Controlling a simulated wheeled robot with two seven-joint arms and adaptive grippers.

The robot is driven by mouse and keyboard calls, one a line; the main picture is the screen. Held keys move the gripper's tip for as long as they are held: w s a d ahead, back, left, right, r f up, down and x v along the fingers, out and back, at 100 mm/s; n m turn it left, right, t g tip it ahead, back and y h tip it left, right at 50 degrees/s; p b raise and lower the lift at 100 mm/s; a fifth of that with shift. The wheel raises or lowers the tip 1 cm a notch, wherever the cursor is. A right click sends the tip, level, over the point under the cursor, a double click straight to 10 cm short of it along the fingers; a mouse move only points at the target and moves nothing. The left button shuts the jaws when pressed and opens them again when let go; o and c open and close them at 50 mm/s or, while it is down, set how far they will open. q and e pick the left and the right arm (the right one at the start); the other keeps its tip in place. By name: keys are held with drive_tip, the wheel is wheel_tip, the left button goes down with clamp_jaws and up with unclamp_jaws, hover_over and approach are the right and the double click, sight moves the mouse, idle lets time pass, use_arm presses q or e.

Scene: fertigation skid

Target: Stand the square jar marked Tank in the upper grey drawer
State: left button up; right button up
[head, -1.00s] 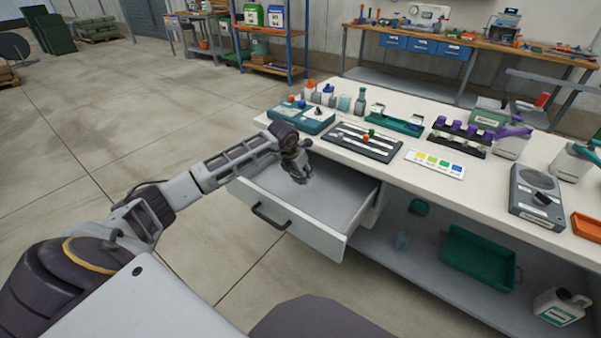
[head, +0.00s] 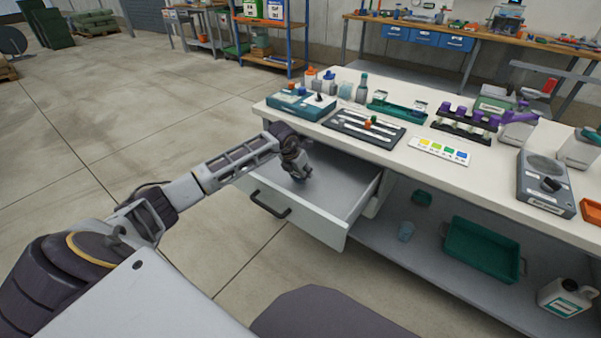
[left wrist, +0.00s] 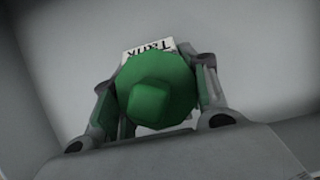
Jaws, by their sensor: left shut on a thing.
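In the left wrist view, the square jar has a green lid (left wrist: 155,88) and a white label (left wrist: 148,50) marked Tank. The fingers of my left gripper (left wrist: 157,95) are on both sides of the jar, shut on it. In the head view my left gripper (head: 298,172) reaches into the pulled-out upper grey drawer (head: 330,228). The jar is mostly hidden there by the gripper. I cannot tell whether its base touches the drawer floor. My right gripper is not in view.
The drawer is open, and its floor (head: 335,190) is bare around the gripper. The bench top (head: 405,165) above holds a teal case (head: 300,105), a black tray (head: 362,132) and racks. A green tray (head: 482,250) and a white jug (head: 565,298) stand on the lower shelf.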

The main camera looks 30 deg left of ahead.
use_arm(q)
drive_tip(key=shift+f, duration=0.6)
drive_tip(key=shift+f+b, duration=0.6)
drive_tip(key=shift+f, duration=0.05)
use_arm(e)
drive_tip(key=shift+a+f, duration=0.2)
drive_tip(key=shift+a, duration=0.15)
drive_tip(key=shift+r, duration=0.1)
use_arm(q)
drive_tip(key=o, duration=1.1)
drive_tip(key=shift+o, duration=0.2)
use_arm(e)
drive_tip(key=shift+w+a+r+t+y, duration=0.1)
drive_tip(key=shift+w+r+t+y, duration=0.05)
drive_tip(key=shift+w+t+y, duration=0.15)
use_arm(q)
drive_tip(key=shift+r, duration=0.1)
